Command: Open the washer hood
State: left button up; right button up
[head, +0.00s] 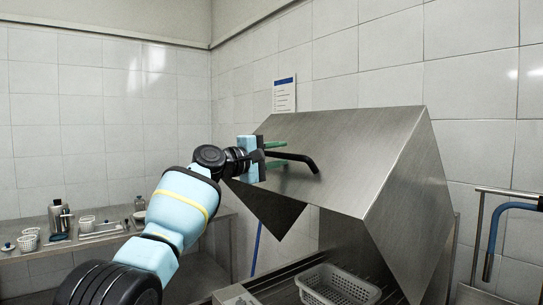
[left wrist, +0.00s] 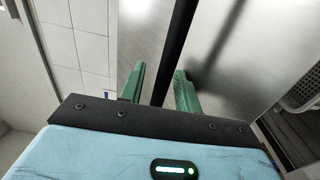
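The washer hood (head: 340,150) is a large slanted box of brushed steel at the centre right of the head view. Its lower edge stands above the deck, with a gap beneath. A black bar handle (head: 297,158) sticks out from its front face and also shows in the left wrist view (left wrist: 178,45). My left gripper (head: 275,154) is at the handle, its green fingers apart on either side of the bar. In the left wrist view the bar passes between the fingers (left wrist: 160,88), with a gap showing on the left side. My right gripper is out of view.
A grey perforated basket (head: 338,287) sits on the deck below the hood. A blue hose (head: 493,240) hangs from a rail at the right. Tiled walls stand behind.

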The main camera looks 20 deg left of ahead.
pick_arm(q)
jog(key=shift+a, duration=0.1)
jog(key=shift+p+v, duration=0.5)
jog(key=shift+v, duration=0.7)
jog(key=v, duration=0.2)
jog(key=shift+s+a, duration=0.15)
jog(key=shift+s, duration=0.1)
jog(key=shift+p+v, duration=0.3)
jog(key=shift+v, duration=1.05)
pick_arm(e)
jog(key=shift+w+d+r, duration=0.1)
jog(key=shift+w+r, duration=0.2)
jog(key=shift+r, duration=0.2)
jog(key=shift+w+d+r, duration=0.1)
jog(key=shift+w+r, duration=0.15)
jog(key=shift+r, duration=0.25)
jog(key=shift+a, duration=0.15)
